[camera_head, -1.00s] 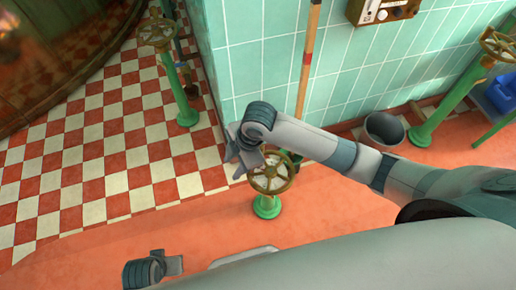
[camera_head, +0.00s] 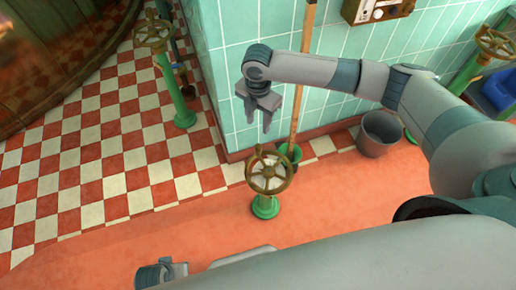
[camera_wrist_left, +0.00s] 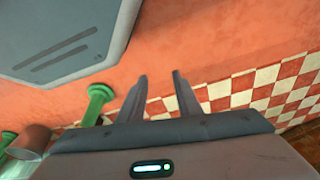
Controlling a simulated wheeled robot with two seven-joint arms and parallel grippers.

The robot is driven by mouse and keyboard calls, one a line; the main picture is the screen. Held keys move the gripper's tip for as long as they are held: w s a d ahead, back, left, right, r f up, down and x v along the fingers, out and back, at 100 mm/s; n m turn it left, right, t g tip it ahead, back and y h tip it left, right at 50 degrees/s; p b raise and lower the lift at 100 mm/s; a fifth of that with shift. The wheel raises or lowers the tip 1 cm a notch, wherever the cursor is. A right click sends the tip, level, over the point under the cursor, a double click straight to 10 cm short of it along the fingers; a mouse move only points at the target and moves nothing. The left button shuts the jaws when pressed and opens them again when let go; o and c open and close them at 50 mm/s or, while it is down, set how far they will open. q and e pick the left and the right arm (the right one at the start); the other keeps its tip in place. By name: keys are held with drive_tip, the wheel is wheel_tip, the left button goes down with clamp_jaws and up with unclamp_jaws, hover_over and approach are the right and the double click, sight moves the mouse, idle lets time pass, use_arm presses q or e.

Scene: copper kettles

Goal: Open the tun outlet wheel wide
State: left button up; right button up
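Three brass handwheels on green posts show in the head view. The near one (camera_head: 269,172) stands on the orange floor in the middle, with a small knob on its rim. Another (camera_head: 155,33) stands at the back left beside a large brown round vessel (camera_head: 60,50). The third (camera_head: 497,43) is at the far right. No label shows which is the tun outlet wheel. My right gripper (camera_head: 258,126) points down above the near wheel in the picture, fingers apart, empty. My left gripper (camera_head: 178,268), low at the left, shows two spread, empty fingers in the left wrist view (camera_wrist_left: 158,76).
A tiled wall corner (camera_head: 275,90) stands behind the near wheel. A wooden pole (camera_head: 301,80) leans there. A grey bucket (camera_head: 379,133) stands by the wall, and a blue bin (camera_head: 499,90) is at the right.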

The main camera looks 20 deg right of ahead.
sight(258, 146)
drive_tip(key=shift+f, duration=0.15)
